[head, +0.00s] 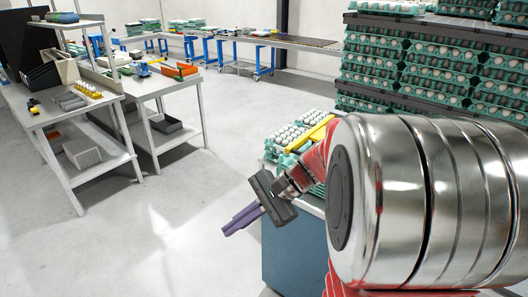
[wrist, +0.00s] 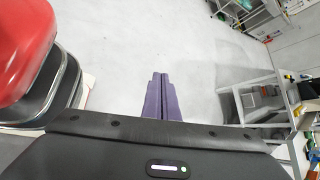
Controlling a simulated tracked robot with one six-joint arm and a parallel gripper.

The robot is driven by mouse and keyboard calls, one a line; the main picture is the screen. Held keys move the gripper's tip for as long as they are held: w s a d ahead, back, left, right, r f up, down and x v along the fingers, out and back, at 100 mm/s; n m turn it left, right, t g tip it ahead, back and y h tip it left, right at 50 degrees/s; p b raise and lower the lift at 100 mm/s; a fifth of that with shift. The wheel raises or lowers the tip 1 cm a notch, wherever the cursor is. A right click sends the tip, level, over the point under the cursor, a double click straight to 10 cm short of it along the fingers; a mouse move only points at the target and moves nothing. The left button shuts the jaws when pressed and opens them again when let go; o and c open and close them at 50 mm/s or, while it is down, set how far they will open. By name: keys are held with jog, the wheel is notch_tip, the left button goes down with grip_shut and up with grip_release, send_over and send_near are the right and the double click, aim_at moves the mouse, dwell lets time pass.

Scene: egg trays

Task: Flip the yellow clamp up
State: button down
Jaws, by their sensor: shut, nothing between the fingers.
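A long yellow bar (head: 311,133), which looks like the yellow clamp, lies slanted along the right side of the green egg trays (head: 272,153) at the centre right of the head view. My arm hides its right end and I cannot tell how it is hinged. My gripper (head: 228,230) hangs in the air in front of and to the left of the trays, lower in the picture and apart from the clamp. Its purple fingers are together and empty; they also show in the wrist view (wrist: 160,78), pointing over bare floor. The clamp is not seen in the wrist view.
The trays with white eggs stand on a cabinet with a blue-grey side (head: 287,255). Tall stacks of egg trays (head: 385,70) rise behind at right. A white workbench (head: 72,112) with small items stands at left. Grey floor (head: 160,215) between is clear.

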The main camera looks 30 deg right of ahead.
jog(key=w+d+f+m+t+y, duration=0.1)
jog(key=w+d+m+t, duration=0.3)
jog(key=d, duration=0.5)
jog(key=w+d+f+m+t+y, duration=0.1)
jog(key=w+d+m+t, duration=0.25)
jog(key=d+m, duration=0.4)
jog(key=s+d+f+m+t+h, duration=0.2)
jog(key=d+m+t, duration=0.2)
jog(key=d, duration=0.6)
jog(key=s+d+f+m+t+h, duration=0.2)
jog(key=s+d+m+t+h, duration=0.1)
jog(key=d, duration=0.8)
jog(key=shift+m+t+h, duration=0.3)
jog(key=shift+m+t, duration=0.15)
jog(key=shift+t, duration=0.4)
jog(key=shift+a, duration=0.1)
jog(key=x, duration=1)
